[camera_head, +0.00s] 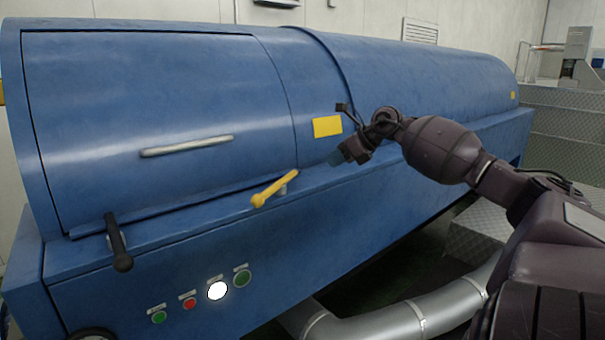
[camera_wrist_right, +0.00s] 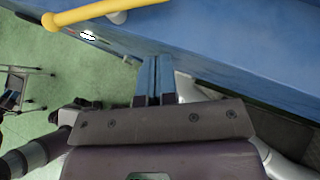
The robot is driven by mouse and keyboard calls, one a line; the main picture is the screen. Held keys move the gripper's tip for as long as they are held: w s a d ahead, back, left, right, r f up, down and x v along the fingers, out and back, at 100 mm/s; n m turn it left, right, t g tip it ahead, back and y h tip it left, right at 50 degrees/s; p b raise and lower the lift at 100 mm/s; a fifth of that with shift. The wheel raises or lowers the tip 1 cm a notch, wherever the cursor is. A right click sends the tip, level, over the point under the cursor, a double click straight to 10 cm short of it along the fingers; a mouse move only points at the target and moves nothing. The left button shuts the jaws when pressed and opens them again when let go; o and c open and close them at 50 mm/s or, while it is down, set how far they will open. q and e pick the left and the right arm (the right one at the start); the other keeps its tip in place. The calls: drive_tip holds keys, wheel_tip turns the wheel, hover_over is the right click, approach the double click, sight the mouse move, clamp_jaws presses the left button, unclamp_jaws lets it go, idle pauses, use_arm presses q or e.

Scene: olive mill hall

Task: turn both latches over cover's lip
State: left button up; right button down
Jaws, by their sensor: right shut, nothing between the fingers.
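The blue cover (camera_head: 150,105) is down on the machine, with its lip (camera_head: 190,204) along the lower edge. A black latch (camera_head: 116,240) stands near the lip's left end, steeply tilted, ball end down; its upper end appears to overlap the lip. A yellow latch (camera_head: 274,189) lies slanted near the lip's right end, ball at lower left; whether its tip overlaps the lip I cannot tell. It also shows in the right wrist view (camera_wrist_right: 95,12). My right gripper (camera_head: 338,157) is shut and empty, right of the yellow latch and apart from it; its blue fingers (camera_wrist_right: 155,78) are together. My left gripper is not seen.
The cover has a grey handle (camera_head: 187,146). A yellow label (camera_head: 327,126) is on the housing near my right gripper. Several buttons (camera_head: 242,278) sit on the front panel below the latches. A silver pipe (camera_head: 390,323) runs along the floor. A trolley (camera_wrist_right: 15,90) stands on the green floor.

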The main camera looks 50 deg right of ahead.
sight(296, 175)
drive_tip(key=b+x, duration=0.2)
drive_tip(key=x, duration=0.6)
drive_tip(key=shift+w+r, duration=0.15)
drive_tip(key=shift+w, duration=0.1)
drive_tip(key=shift+w+a, duration=0.25)
drive_tip(key=shift+w, duration=0.6)
drive_tip(key=shift+w+f, duration=0.2)
drive_tip(key=shift+w, duration=0.05)
